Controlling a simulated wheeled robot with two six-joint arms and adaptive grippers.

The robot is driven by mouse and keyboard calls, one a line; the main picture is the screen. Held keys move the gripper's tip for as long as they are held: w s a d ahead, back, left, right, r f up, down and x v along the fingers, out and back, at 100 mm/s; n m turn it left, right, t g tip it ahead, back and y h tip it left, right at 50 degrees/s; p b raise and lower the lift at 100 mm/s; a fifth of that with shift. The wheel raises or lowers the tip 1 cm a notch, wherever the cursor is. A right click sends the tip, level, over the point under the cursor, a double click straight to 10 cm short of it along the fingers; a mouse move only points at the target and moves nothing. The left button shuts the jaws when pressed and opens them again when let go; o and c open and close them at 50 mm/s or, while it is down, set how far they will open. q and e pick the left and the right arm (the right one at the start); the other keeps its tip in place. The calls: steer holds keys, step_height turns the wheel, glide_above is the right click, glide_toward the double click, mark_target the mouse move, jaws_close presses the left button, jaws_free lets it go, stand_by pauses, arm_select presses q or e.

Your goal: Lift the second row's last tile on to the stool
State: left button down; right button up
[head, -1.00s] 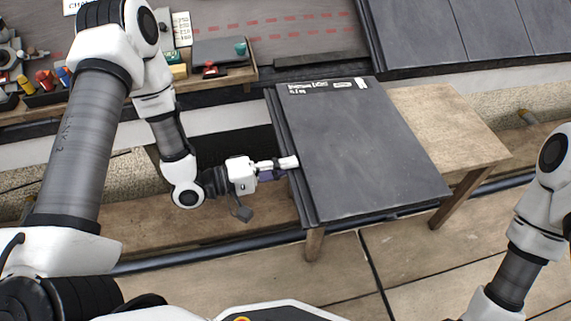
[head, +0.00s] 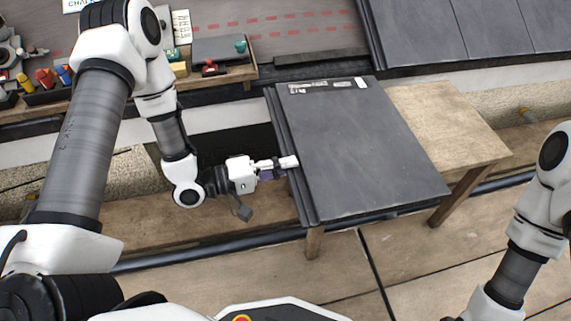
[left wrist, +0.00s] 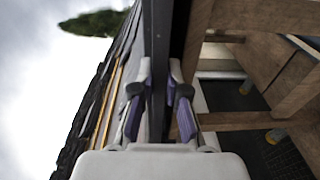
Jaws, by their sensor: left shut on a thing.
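A dark slate tile (head: 365,150) with a pale printed label at its far edge lies on the wooden stool (head: 440,115). Further tile edges show beneath it at its left side, as in a stack. My left gripper (head: 283,164) is at the left edge of this slate. In the left wrist view its two fingers (left wrist: 158,95) are shut on a thin dark tile edge (left wrist: 157,35), beside the wooden stool legs. My right arm shows at the right; its gripper is outside the picture.
Dark roof tiles (head: 480,30) lie on the roof at the back right. A wooden tool tray (head: 215,80) with several small items is at the back left. The stool's right part is bare. A planked floor (head: 330,270) lies in front.

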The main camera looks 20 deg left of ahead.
arm_select(q)
steer(key=shift+f+b, duration=0.35)
steer(key=shift+f, duration=0.2)
stand_by(0.4)
steer(key=c, duration=1.1)
jaws_free()
steer(key=shift+f, duration=0.1)
steer(key=shift+s+a, duration=0.1)
steer(key=p+v, duration=0.5)
steer(key=v, duration=0.2)
steer(key=shift+s+a, duration=0.1)
steer(key=shift+a, duration=0.05)
